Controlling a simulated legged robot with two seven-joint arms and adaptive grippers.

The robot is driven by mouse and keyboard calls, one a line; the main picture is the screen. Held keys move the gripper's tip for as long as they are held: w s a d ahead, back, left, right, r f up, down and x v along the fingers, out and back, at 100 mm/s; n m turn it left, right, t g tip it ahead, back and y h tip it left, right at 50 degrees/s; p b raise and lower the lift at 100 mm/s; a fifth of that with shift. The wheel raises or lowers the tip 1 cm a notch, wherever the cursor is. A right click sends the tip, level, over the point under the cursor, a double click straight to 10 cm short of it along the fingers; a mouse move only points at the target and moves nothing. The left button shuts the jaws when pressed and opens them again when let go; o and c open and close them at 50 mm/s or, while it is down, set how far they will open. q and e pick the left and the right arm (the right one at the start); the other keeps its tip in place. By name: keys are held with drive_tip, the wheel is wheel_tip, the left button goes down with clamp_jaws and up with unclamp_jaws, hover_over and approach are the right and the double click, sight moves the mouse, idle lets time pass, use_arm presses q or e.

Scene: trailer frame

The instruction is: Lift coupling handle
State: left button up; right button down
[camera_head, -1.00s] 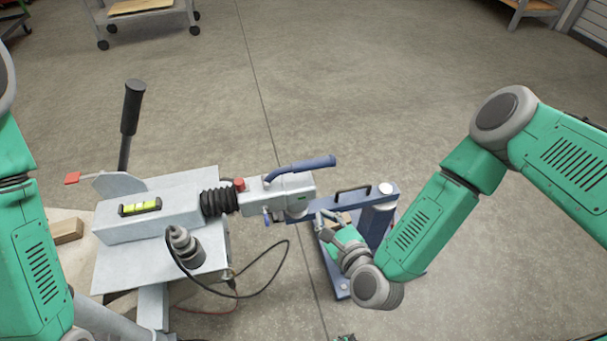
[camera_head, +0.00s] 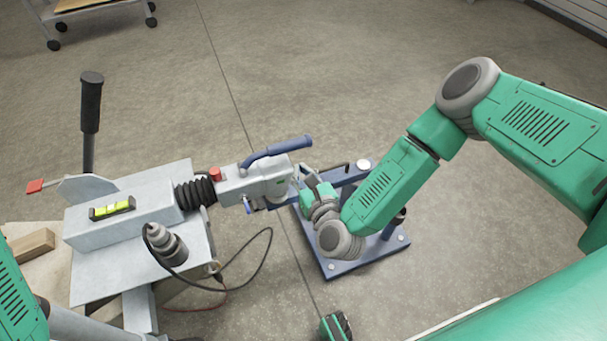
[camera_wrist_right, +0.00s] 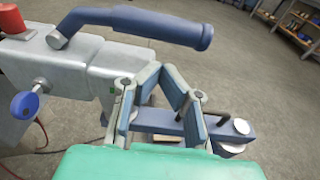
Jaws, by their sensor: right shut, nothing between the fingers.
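The coupling handle is a blue lever (camera_head: 285,147) on top of the grey coupling head (camera_head: 262,184); it lies nearly level, its free end to the right. It also spans the top of the right wrist view (camera_wrist_right: 140,25). My right gripper (camera_head: 303,172) is beside the coupling head's right end, below the handle's free end. In the right wrist view its fingers (camera_wrist_right: 163,72) converge with nothing between them, apart from the handle. My left arm shows only at the lower left edge; its gripper is out of view.
A blue stand (camera_head: 345,264) rises under the coupling's right end. Open floor lies behind.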

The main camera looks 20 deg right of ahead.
sight(276, 155)
drive_tip(key=w+f+b, duration=0.1)
drive_tip(key=w, duration=0.5)
drive_tip(key=shift+w, duration=0.15)
